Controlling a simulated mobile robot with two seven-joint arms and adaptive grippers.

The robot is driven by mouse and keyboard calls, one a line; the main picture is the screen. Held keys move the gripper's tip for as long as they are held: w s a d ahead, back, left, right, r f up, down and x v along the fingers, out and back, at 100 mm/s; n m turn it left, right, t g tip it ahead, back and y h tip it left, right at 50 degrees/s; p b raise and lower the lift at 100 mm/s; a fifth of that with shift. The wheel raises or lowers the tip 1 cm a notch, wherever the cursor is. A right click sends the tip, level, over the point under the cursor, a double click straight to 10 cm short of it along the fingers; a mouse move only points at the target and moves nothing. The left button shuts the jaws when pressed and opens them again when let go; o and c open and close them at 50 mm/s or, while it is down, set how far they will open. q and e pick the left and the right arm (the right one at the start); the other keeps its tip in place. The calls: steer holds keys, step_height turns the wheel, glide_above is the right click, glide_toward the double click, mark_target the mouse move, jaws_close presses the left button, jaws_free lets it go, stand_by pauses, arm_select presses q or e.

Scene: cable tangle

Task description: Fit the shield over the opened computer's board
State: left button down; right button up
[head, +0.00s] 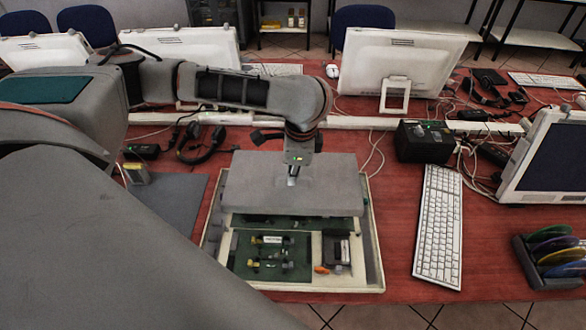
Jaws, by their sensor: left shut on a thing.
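The shield is a flat grey rectangular plate (255,185). It is held above the back part of the opened computer and hides that part. The opened computer is a shallow pale case (376,262) on the red table. Its green board (262,262) with small parts shows in front of the shield. My left gripper (293,178) points down and is shut on the middle of the shield's top. The shield looks level and raised above the case, though the exact gap is hard to tell. My right gripper is not in view.
A white keyboard (438,230) lies right of the case, with a black box (424,141) behind it. A rack of coloured discs (553,255) stands at the front right. Headphones (200,140), cables and monitors (398,62) fill the back. A grey mat (178,195) lies left.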

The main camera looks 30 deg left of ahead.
arm_select(q)
steer(key=shift+f, duration=3.25)
steer(key=shift+f, duration=0.65)
steer(key=c, duration=2.1)
jaws_free()
steer(key=r, duration=0.4)
steer(key=d+r, duration=0.1)
steer(key=r, duration=0.3)
steer(key=d+r, duration=0.1)
steer(key=r, duration=0.2)
steer(key=shift+s+r, duration=0.4)
steer(key=shift+r, duration=0.1)
step_height(320, 180, up, 6)
glide_above(294, 187)
steer(key=d, duration=0.1)
steer(key=shift+s+d, duration=0.2)
steer(key=shift+s, duration=0.15)
